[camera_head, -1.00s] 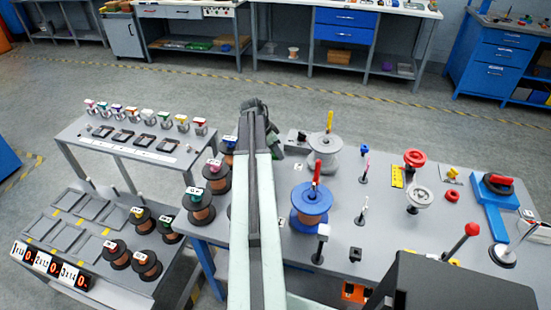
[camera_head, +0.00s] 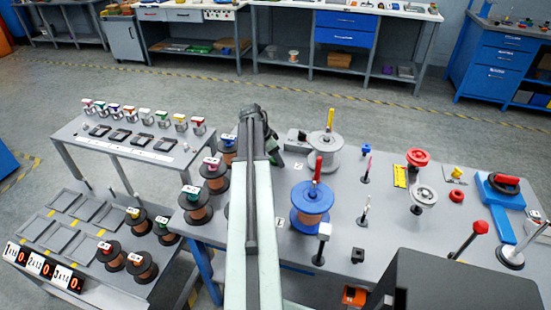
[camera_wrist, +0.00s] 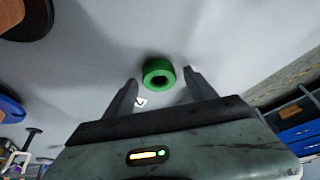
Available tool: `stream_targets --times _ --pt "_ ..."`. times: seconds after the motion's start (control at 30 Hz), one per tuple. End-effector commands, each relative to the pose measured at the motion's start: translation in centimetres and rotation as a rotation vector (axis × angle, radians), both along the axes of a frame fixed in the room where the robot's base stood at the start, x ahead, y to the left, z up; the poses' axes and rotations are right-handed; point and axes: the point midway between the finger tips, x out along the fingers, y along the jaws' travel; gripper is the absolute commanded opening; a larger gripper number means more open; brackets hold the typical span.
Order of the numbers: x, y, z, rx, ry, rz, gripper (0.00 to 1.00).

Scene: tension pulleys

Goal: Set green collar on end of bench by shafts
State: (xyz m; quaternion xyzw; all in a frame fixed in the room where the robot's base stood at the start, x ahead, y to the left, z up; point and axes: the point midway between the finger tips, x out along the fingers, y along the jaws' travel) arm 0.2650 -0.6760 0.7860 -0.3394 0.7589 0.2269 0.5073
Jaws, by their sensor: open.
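The green collar (camera_wrist: 158,73) is a short ring with a dark bore. In the wrist view it lies between the tips of my gripper (camera_wrist: 160,77), which is open, with a gap showing on each side. Grey surface shows behind the collar; I cannot tell its exact height. In the head view the collar is not discernible, and my arm hides much of the gripper area.
A blue spool (camera_head: 312,203) and a grey spool (camera_head: 325,150) stand right of my arm. Copper spools (camera_head: 196,208) stand to its left. A red-topped lever (camera_head: 480,227) and blue fixture (camera_head: 497,200) are at the right. Some bare bench lies between the small parts.

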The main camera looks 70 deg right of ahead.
Motion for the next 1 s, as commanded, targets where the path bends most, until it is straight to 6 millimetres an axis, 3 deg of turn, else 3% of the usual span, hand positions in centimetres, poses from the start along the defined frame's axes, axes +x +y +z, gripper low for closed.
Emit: stream_targets --times 0.27,0.63,0.77,1.0 --pt "0.4 0.6 2.8 0.0 0.0 0.0 0.65" --pt "2.4 2.9 10.6 -0.001 0.0 -0.001 0.65" --pt "2.9 3.3 11.6 0.0 0.0 -0.001 0.65" --pt "2.9 3.4 11.4 0.0 0.0 -0.002 0.65"
